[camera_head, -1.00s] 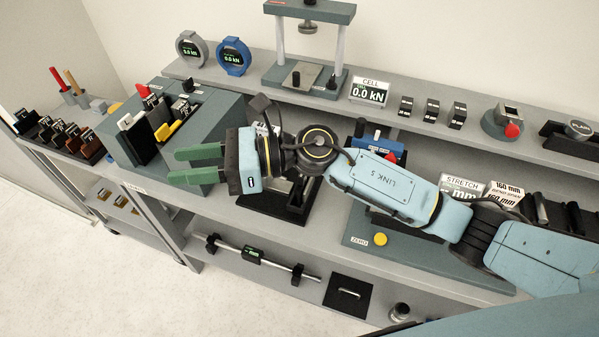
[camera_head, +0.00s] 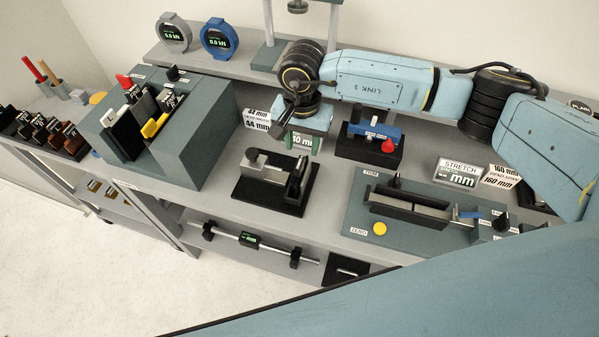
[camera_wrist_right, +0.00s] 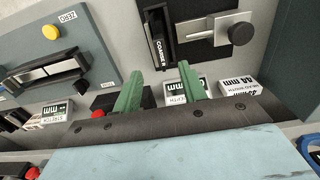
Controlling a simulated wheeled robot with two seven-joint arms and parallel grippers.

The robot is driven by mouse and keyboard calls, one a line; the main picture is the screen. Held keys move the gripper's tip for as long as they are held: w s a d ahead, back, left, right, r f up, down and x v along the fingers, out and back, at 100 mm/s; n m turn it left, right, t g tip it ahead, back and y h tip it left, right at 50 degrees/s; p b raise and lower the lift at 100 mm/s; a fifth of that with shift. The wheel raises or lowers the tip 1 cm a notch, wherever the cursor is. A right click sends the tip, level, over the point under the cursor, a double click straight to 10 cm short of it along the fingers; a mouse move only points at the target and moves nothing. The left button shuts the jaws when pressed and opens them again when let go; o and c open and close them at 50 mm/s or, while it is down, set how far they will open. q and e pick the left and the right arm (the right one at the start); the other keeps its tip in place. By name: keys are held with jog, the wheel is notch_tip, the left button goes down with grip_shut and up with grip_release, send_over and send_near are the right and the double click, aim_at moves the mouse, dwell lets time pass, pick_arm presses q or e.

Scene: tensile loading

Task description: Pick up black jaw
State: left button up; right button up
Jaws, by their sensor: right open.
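A black jaw-like piece lettered "COARSE" (camera_wrist_right: 160,38) lies in a black fixture in the right wrist view. In the head view this piece (camera_head: 296,181) is at the right end of the black fixture (camera_head: 262,194), across from a grey block with a dark knob. My right gripper (camera_head: 303,141) points down just behind the fixture, its green fingers apart and empty. In the wrist view the fingers (camera_wrist_right: 160,69) are spread, with their tips short of the black piece. Other black pieces (camera_head: 127,135) stand in the grey-green block at left. My left gripper is not in view.
A blue-and-red device (camera_head: 373,135) on a black base stands right of my right gripper. A grey-green plate (camera_head: 357,213) with a yellow button lies further right. Size signs (camera_head: 257,120) stand behind. The bench in front of the grey-green block (camera_head: 205,135) is clear.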

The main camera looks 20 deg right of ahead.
aim_at(299, 161)
jog(key=shift+f, duration=0.95)
jog(key=shift+s+a+f+p, duration=0.15)
jog(key=shift+f+p, duration=0.3)
jog(key=shift+f, duration=0.9)
jog(key=shift+a+f+p, duration=0.2)
jog(key=shift+f+p, duration=0.2)
jog(key=shift+f, duration=0.95)
jog(key=shift+c, duration=0.4)
grip_shut()
jog(key=shift+r, duration=0.15)
